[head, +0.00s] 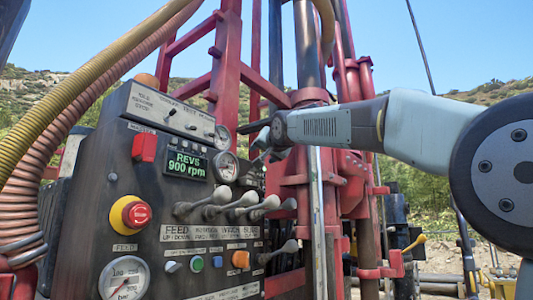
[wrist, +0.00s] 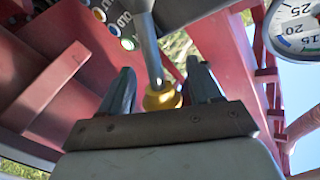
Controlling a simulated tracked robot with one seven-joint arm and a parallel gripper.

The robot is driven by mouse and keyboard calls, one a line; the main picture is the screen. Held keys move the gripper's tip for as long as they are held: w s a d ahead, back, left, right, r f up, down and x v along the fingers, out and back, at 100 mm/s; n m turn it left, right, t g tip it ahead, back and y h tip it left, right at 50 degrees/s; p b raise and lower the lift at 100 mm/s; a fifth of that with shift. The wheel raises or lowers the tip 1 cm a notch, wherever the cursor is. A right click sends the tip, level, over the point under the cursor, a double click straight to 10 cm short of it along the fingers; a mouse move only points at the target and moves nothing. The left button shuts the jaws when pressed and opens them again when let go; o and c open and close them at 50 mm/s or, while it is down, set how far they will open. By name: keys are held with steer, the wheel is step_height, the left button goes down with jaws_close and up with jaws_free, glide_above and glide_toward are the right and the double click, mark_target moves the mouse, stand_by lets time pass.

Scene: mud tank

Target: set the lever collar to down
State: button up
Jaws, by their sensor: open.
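A brass-coloured collar (wrist: 162,97) sits at the end of a grey lever rod (wrist: 145,40) in the wrist view. My gripper (wrist: 160,68) is open. Its two dark fingers stand on either side of the rod and collar, with a gap on both sides. In the head view my gripper (head: 254,142) is at the right edge of the control panel, above the row of grey-knobbed levers (head: 232,205). I cannot make out the brass collar in the head view.
The dark control panel (head: 85,180) has a red emergency button (head: 131,213), a green display (head: 187,164) and a pressure gauge (head: 124,280). Red mast parts (head: 290,190) stand close behind my gripper. A gauge (wrist: 295,28) shows at upper right in the wrist view.

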jaws_close()
stand_by(0.6)
